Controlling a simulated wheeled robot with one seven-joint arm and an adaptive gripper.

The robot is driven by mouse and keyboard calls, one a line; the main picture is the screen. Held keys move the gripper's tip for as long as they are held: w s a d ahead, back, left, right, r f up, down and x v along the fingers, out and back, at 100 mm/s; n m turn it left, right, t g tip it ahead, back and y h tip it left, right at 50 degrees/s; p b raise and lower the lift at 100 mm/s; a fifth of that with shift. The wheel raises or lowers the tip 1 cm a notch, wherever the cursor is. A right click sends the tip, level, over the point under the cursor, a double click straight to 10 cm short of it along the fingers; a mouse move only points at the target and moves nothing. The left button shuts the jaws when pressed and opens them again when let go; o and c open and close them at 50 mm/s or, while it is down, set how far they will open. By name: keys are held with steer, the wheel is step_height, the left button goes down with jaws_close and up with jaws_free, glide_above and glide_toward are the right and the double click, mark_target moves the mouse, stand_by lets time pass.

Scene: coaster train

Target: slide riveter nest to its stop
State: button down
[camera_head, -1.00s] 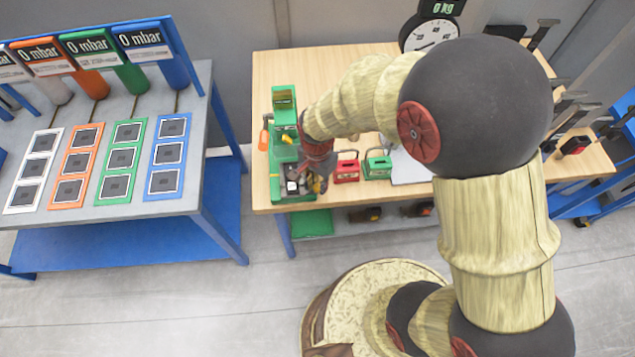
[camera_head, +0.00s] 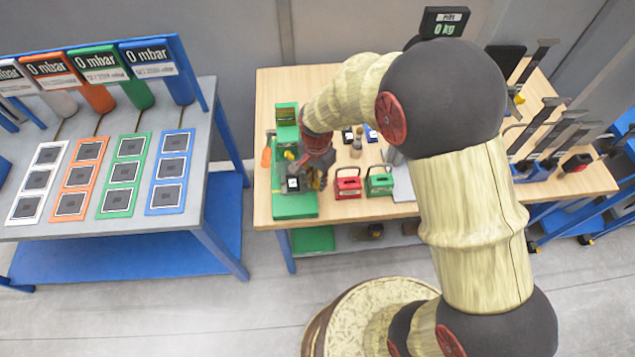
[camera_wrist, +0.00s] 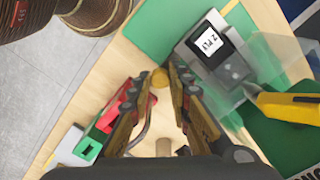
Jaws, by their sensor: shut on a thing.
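The green riveter (camera_head: 296,205) stands at the left end of the wooden table. A grey block with a small white display, apparently the nest (camera_head: 293,184), sits on its green base. In the wrist view the nest (camera_wrist: 212,48) shows its display reading "2 PLY", right of my fingertips. My gripper (camera_head: 318,178) is low at the riveter's right side. How the knob joins the nest is hidden, and the nest's stop cannot be made out.
A red caddy (camera_head: 348,187) and a green caddy (camera_head: 379,184) stand close right of my gripper. A grey side table (camera_head: 105,215) with coloured panels stands left, across a gap.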

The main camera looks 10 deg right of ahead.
steer(key=c, duration=1.6)
jaws_free()
steer(key=shift+r, duration=0.1)
step_height(320, 180, up, 12)
steer(key=shift+f, duration=0.1)
